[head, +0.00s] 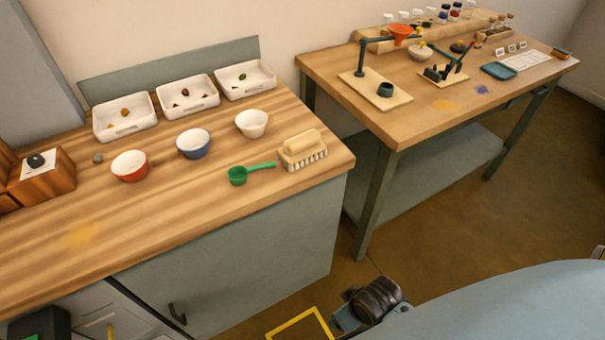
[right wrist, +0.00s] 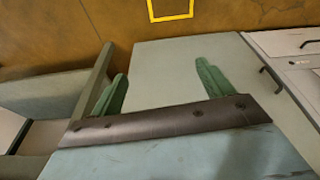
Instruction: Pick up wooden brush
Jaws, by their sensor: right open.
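The wooden brush (head: 302,143) lies on the wooden counter near its right front corner. It has a pale wooden body and light bristles facing down, and nothing is touching it from above. My right gripper (right wrist: 161,82) shows in the right wrist view with its two green fingers wide apart and nothing between them. It is away from the brush, facing the grey cabinet front and the floor. The brush is not in the right wrist view. I do not make out my left gripper in either view.
A green scoop (head: 238,175) lies just left of the brush. White, blue (head: 194,144) and red (head: 129,166) bowls stand behind and left of it. White trays (head: 125,116) line the back. A second table (head: 420,125) with stands and jars is at the right, across a gap.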

